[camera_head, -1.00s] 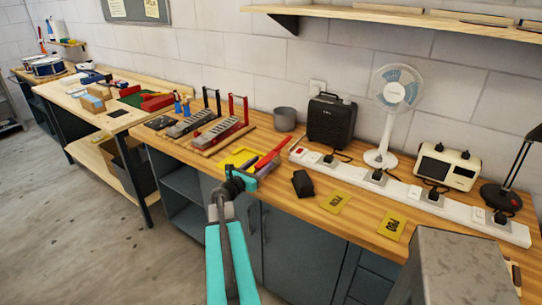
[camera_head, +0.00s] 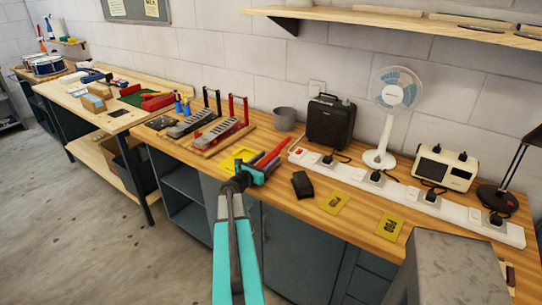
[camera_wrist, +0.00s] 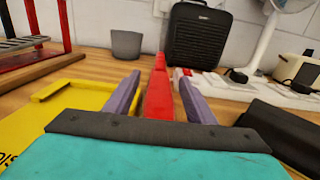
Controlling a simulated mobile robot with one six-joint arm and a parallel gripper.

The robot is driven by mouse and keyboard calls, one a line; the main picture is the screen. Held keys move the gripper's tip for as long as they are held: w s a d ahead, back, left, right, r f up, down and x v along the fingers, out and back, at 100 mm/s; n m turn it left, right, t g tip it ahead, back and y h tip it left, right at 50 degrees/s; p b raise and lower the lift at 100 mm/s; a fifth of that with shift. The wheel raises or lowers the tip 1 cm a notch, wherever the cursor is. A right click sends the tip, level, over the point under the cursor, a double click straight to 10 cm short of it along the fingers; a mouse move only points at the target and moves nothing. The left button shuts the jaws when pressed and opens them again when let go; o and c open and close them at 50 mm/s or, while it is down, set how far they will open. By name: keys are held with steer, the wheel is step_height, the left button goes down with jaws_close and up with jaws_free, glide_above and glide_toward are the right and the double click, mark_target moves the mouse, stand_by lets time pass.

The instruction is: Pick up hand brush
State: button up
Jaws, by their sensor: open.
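A long red bar-shaped thing (camera_head: 280,149), which looks like the hand brush's handle, lies at the front middle of the wooden bench top (camera_head: 318,222). No bristles can be made out. In the wrist view the red bar (camera_wrist: 159,95) runs between my two purple-grey fingers, pointing away from me. My gripper (camera_wrist: 160,80) is open, with a narrow gap on each side of the bar. My teal and black gripper body hides the bar's near end.
A yellow marked frame (camera_head: 233,157) lies left of my gripper, a black block (camera_head: 303,184) right. A white power strip (camera_head: 400,191) runs behind, with a black box (camera_head: 330,123) and fan (camera_head: 396,90).

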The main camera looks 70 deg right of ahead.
stand_by(0.5)
jaws_close()
steer(key=shift+r, duration=0.2)
steer(key=shift+a+r+b, duration=0.15)
steer(key=shift+r+b, duration=0.75)
steer(key=shift+r, duration=0.7)
steer(key=s+a, duration=0.1)
steer(key=a, duration=0.1)
steer(key=s+a+b, duration=0.1)
steer(key=a, duration=0.1)
steer(key=s+a+b, duration=0.1)
steer(key=a, duration=0.2)
steer(key=shift+r, duration=0.25)
steer(key=s+a+r+p, duration=0.1)
steer(key=s+a+p, duration=0.2)
steer(key=a+p, duration=0.4)
steer(key=shift+a+p, duration=0.2)
steer(key=shift+p, duration=2.7)
